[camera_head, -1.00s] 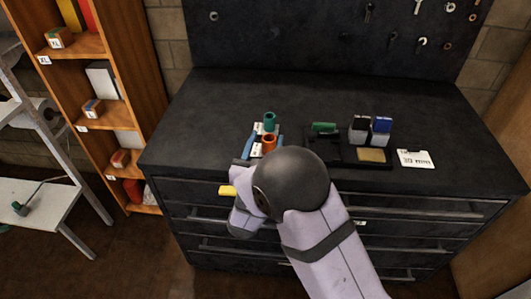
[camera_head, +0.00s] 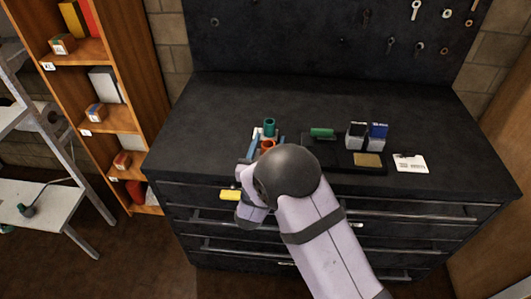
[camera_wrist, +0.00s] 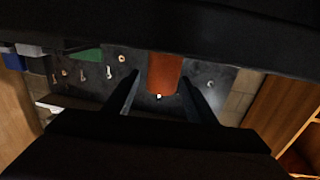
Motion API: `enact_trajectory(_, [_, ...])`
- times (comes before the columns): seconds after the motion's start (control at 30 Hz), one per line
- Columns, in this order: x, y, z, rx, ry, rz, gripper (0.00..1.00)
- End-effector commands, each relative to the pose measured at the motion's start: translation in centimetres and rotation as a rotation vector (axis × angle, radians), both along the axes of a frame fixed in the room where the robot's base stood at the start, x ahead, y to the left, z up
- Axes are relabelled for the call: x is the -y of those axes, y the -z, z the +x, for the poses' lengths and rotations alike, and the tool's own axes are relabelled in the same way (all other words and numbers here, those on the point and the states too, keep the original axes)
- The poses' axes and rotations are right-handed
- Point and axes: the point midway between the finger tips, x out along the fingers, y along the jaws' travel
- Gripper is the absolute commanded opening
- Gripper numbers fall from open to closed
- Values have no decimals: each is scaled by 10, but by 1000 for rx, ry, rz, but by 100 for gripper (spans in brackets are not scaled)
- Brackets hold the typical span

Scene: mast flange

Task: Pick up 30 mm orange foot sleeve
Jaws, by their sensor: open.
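The orange foot sleeve (camera_head: 267,145) stands on the dark cabinet top, near its front edge, left of the middle. Its lower part is hidden behind my wrist in the head view. In the wrist view the orange sleeve (camera_wrist: 164,74) shows between the two finger tips of my gripper (camera_wrist: 160,78). A gap is visible beside each finger, so no grip shows.
A teal sleeve (camera_head: 269,127) stands just behind the orange one. The back left of the top is clear.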

Motion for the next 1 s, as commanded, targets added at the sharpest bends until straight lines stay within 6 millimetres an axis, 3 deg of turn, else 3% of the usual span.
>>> enact_trajectory(0.3, [2,0,33,1,2,1,51])
enact_trajectory(0.57, [2,1,35,0,0,0,51])
enact_trajectory(0.63, [2,1,35,0,0,0,41])
enact_trajectory(0.8, [2,1,35,0,0,0,1])
enact_trajectory(1.0, [2,-1,35,3,1,2,0])
